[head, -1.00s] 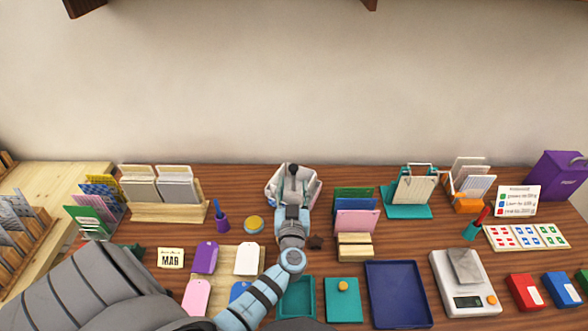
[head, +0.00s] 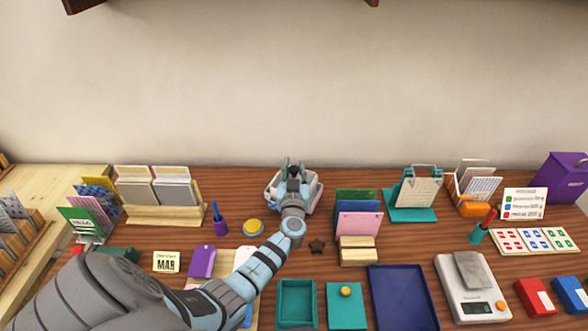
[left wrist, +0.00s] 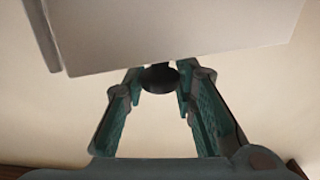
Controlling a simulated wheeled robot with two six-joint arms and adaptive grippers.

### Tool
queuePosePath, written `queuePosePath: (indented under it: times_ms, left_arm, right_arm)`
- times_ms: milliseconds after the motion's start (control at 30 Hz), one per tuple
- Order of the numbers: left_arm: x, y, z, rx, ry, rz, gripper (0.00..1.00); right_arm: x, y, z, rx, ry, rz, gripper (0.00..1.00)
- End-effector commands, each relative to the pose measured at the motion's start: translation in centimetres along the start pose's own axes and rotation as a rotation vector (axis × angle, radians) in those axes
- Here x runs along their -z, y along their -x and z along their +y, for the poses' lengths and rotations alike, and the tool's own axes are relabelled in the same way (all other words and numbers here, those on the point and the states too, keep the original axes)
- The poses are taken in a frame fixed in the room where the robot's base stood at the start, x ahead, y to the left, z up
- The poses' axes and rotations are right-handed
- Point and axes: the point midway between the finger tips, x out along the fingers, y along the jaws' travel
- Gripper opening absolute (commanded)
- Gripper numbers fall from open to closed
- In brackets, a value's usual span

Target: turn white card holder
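The white card holder (head: 315,198) stands on the table near the middle in the head view, partly hidden by my left gripper. Its pale panel (left wrist: 170,30) fills the top of the left wrist view. A dark round knob (left wrist: 160,80) shows at the panel's edge. My left gripper (head: 294,163) is at the holder's top. In the left wrist view its two fingers (left wrist: 160,85) are spread with the knob between their tips; firm contact cannot be made out. My right gripper is not in view.
A yellow-topped pot (head: 253,227) stands left of the holder, and a dark star-shaped piece (head: 317,246) lies in front. A wooden rack of colored cards (head: 358,226) stands close on the right. The wall is behind.

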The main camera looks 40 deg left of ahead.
Motion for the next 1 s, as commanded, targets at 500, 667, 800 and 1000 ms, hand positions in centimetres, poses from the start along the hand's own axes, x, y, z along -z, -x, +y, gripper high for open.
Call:
queuePosePath:
  times_ms: [500, 667, 800, 1000]
  left_arm:
    - [-0.2, -0.1, 0.2, 0.281, 0.003, -0.003, 0.0]
    - [-0.2, 0.0, 0.1, 0.394, 0.0, -0.001, 0.0]
    - [-0.1, 0.1, 0.0, 0.397, -0.001, -0.001, 0.0]
    - [-0.1, 0.1, 0.0, 0.396, -0.001, -0.002, 0.41]
  right_arm:
    - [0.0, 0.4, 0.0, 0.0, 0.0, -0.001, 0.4]
    - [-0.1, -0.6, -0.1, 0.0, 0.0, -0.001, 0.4]
    - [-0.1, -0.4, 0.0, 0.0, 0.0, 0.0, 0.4]
    - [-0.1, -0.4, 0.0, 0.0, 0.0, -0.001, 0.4]
